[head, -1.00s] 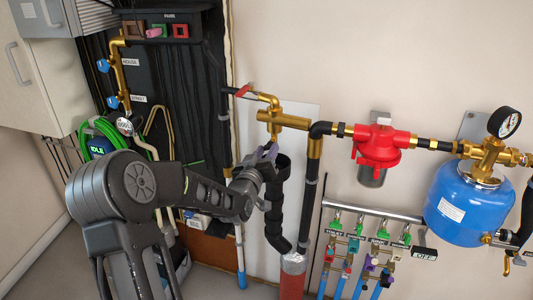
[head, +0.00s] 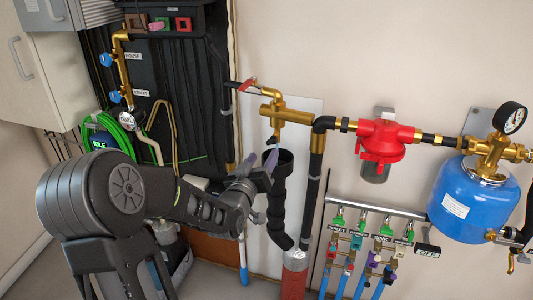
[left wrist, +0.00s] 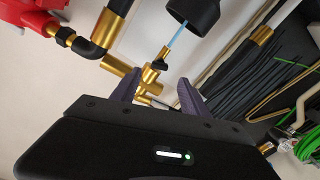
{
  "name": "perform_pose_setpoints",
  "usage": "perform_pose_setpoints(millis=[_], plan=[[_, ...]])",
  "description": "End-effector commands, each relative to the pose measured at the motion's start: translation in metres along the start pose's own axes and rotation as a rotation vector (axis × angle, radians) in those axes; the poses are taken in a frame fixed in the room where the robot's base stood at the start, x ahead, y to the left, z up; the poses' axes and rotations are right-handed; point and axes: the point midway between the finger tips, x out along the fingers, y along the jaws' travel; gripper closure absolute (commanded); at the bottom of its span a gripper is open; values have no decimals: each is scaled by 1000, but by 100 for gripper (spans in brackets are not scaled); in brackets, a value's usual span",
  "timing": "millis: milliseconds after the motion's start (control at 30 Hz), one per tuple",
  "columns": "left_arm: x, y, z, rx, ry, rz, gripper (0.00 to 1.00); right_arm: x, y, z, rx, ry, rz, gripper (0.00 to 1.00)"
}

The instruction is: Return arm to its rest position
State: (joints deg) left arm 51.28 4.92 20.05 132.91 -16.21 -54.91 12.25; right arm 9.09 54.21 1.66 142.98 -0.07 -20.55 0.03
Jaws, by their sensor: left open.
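My left arm comes in from the left in the head view. Its gripper (head: 257,170) is open and empty, just left of the black drain funnel (head: 279,162). In the left wrist view the two fingers (left wrist: 157,92) stand apart with nothing between them. Beyond them is the brass valve body (head: 285,113), which also shows in the left wrist view (left wrist: 118,67). A thin pale blue stream runs between its small outlet (left wrist: 157,66) and the funnel mouth (left wrist: 205,12). My right gripper is not in view.
A red-handled valve (head: 248,84), a red regulator (head: 380,143) and a blue tank (head: 462,201) with a gauge (head: 510,118) line the wall. Green-handled valves (head: 362,222) sit lower right. A green hose (head: 118,135) hangs behind my arm. Open floor shows at the lower left.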

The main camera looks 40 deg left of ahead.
Motion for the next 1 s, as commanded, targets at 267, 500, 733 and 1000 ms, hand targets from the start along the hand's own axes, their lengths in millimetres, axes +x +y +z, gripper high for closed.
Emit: perform_pose_setpoints(millis=[267, 500, 733, 1000], plan=[[-12, 0, 0, -2, 1, 0, 47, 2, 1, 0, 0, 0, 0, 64], [-12, 0, 0, -1, 1, 0, 47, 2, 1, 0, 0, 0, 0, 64], [-12, 0, 1, 6, -4, -1, 47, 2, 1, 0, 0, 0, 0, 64], [-25, -31, 74, 20, -235, -103, 47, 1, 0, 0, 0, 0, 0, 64]])
